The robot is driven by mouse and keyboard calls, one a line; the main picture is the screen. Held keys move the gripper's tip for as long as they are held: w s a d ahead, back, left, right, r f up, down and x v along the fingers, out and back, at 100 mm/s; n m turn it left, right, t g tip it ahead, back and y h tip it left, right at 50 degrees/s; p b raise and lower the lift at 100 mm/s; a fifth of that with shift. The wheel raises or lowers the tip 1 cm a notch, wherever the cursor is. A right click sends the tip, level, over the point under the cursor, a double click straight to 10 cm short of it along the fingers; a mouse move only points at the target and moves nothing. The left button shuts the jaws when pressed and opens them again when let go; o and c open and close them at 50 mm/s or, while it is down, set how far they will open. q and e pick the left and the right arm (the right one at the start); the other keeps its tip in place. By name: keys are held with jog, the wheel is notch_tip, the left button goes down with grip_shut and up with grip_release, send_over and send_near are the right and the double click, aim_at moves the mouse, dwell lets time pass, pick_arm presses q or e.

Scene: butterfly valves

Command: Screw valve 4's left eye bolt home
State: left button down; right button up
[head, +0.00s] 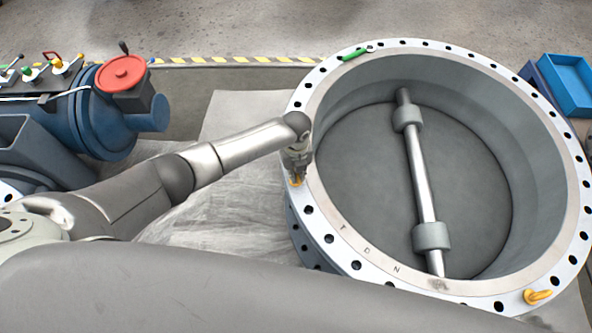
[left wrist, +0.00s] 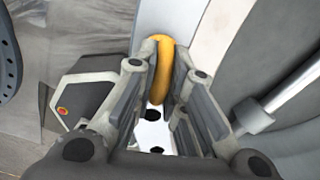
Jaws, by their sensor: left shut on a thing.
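The big valve (head: 440,288) lies with its round opening up, a disc and shaft inside its bore. A yellow eye bolt (head: 297,181) stands on the left of its flange rim, partly hidden by my left gripper (head: 297,165). In the left wrist view the ring of this eye bolt (left wrist: 162,70) is between the fingers of my left gripper (left wrist: 165,85), which is shut on it. The thread and seating of the bolt are hidden. A second yellow eye bolt (head: 537,296) is on the flange at the lower right. My right gripper is not in view.
A green-handled tool (head: 356,54) lies on the far flange rim. A blue valve body with a red handwheel (head: 121,73) stands at the left. A blue bin (head: 568,85) is at the right. Pale sheeting (head: 235,115) covers the floor beside the valve.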

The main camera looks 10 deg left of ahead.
pick_arm(q)
jog(key=shift+w+r, duration=0.1)
jog(key=c, duration=1.5)
grip_release()
notch_tip(320, 180, up, 12)
